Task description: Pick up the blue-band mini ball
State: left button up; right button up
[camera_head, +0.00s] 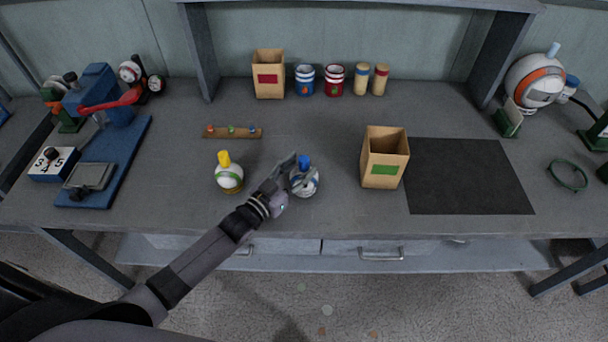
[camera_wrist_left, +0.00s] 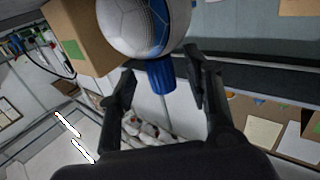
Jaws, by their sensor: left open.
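The blue-band mini ball (camera_head: 304,184), white with blue bands and a blue cap (camera_head: 304,162), sits on the grey table, left of the green-label box. My left gripper (camera_head: 283,186) is open at the ball's left side. In the left wrist view the ball (camera_wrist_left: 140,22) fills the top middle, and its blue cap (camera_wrist_left: 160,76) shows between the two open fingers of my left gripper (camera_wrist_left: 160,84). I cannot tell whether a finger touches it. My right gripper is not in view.
A yellow-capped mini ball (camera_head: 228,178) stands left of my left gripper. A green-label box (camera_head: 384,160) and a dark mat (camera_head: 467,176) lie to the right. A small wooden rack (camera_head: 232,132) is behind. The blue press (camera_head: 97,92) stands far left.

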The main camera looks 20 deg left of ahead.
pick_arm(q)
jog(key=x, duration=0.2)
jog(key=shift+w+d, duration=0.15)
jog(key=shift+w, duration=0.2)
jog(key=shift+s, duration=0.1)
jog(key=shift+c, duration=0.5)
jog(key=shift+f, duration=0.1)
grip_shut()
